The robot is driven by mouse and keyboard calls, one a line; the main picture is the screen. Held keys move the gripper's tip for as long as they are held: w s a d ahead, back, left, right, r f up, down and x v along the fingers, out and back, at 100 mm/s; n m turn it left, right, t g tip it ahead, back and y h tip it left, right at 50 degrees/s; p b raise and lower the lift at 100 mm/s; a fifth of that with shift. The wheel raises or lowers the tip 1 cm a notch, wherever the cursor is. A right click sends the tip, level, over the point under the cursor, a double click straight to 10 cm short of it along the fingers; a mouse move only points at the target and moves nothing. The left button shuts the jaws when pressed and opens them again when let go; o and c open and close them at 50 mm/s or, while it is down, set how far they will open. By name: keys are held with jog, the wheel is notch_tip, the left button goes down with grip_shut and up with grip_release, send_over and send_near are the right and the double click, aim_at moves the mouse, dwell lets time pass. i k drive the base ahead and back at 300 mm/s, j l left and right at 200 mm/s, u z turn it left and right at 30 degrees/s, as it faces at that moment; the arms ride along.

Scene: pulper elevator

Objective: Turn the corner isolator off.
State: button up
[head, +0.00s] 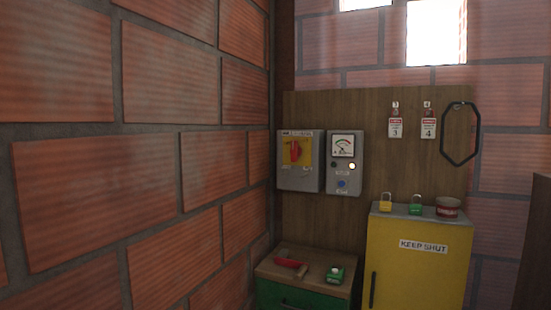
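The corner isolator (299,161) is a grey box on the wooden board beside the brick corner. It has a red rotary handle (296,151) on a yellow plate. The handle looks roughly upright; the lettering around it is too small to read. My gripper is not in the head view.
Tags and a black loop (460,133) hang further right. A yellow cabinet (421,262) marked "KEEP SHUT" carries padlocks and a tin. A green cabinet (309,295) with a red-handled tool (290,264) stands below the isolator.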

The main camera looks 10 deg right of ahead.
aim_at(295, 150)
jog(key=i+z, duration=0.1)
jog(key=i, duration=0.6)
jog(key=i+j, duration=0.15)
jog(key=i, duration=0.5)
jog(key=i+j+z, duration=0.15)
jog(key=i, duration=0.55)
